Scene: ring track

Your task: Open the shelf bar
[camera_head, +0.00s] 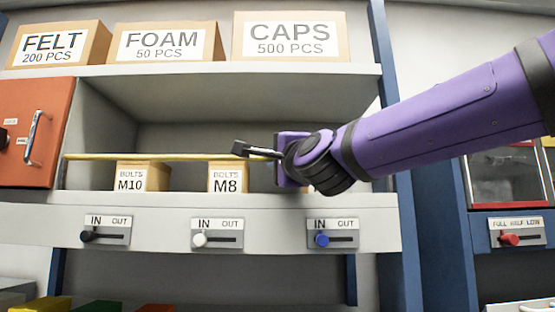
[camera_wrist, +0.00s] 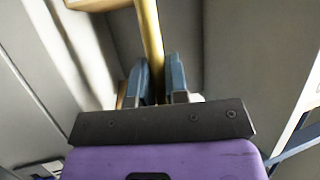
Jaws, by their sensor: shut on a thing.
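The shelf bar (camera_head: 150,157) is a thin yellow rod. In the head view it runs level across the front of the open shelf bay, from the left side to my gripper. My gripper (camera_head: 262,153) is at the right part of the bar, in front of the bay. In the wrist view the bar (camera_wrist: 150,40) comes down between the two blue-grey fingers of my gripper (camera_wrist: 157,85), which are shut on it. The bar's right end is hidden behind my gripper and purple arm in the head view.
Boxes marked BOLTS M10 (camera_head: 132,179) and BOLTS M8 (camera_head: 228,180) stand behind the bar. Three IN/OUT sliders, black (camera_head: 86,236), white (camera_head: 200,239) and blue (camera_head: 322,240), sit below. An orange door (camera_head: 40,120) is at left. A blue post (camera_head: 384,60) stands behind my arm.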

